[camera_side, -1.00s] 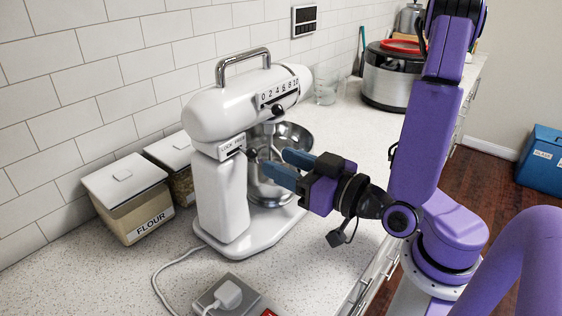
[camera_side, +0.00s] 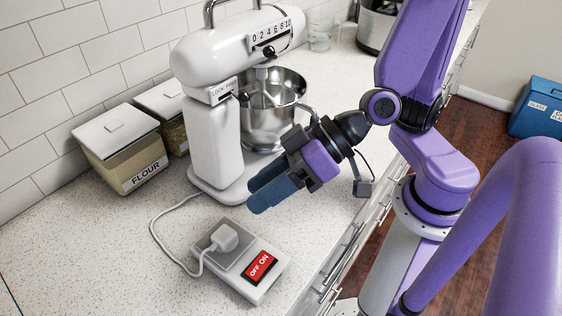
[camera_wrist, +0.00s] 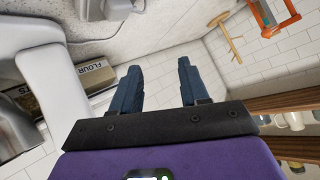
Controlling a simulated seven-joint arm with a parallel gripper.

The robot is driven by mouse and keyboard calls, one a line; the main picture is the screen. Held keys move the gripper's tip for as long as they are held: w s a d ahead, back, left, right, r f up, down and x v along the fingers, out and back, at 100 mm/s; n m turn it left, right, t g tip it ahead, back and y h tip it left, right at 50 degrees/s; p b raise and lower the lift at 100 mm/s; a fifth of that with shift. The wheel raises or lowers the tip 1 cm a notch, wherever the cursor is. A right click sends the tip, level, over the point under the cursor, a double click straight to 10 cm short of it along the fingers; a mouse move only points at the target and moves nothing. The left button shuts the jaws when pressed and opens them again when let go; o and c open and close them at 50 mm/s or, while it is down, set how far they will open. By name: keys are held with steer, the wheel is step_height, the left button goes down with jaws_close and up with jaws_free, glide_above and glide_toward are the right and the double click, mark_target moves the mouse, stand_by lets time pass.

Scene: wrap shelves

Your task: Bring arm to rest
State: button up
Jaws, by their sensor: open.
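My gripper (camera_side: 258,196) hangs over the counter in front of the white stand mixer (camera_side: 213,140) in the side view. Its two blue fingers point down and to the left, with nothing between them. In the wrist view my gripper (camera_wrist: 157,80) shows its fingers spread apart and empty. The mixer stands upright with its head level over a steel bowl (camera_side: 284,100). The gripper is apart from the mixer's lever and bowl; its fingers overlap the edge of the mixer base in the picture, and I cannot tell the exact gap.
A grey outlet box (camera_side: 270,292) with a red OFF/ON switch (camera_side: 260,267) and a white plug (camera_side: 224,238) sits at the front of the counter. A flour container (camera_side: 135,175) stands by the tiled wall. A blue bin (camera_side: 537,105) is on the floor at right.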

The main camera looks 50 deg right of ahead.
steer(key=s+d+f+n+g+h, duration=0.2)
steer(key=s+d+n+g+h, duration=0.1)
steer(key=s+d+n+g, duration=0.25)
steer(key=d+f+h, duration=0.1)
steer(key=d+h, duration=0.5)
steer(key=d, duration=0.8)
steer(key=shift+s+d+n+g, duration=0.15)
steer(key=shift+n+g, duration=0.2)
steer(key=shift+g, duration=0.1)
steer(key=shift+c, duration=0.3)
stand_by(1.4)
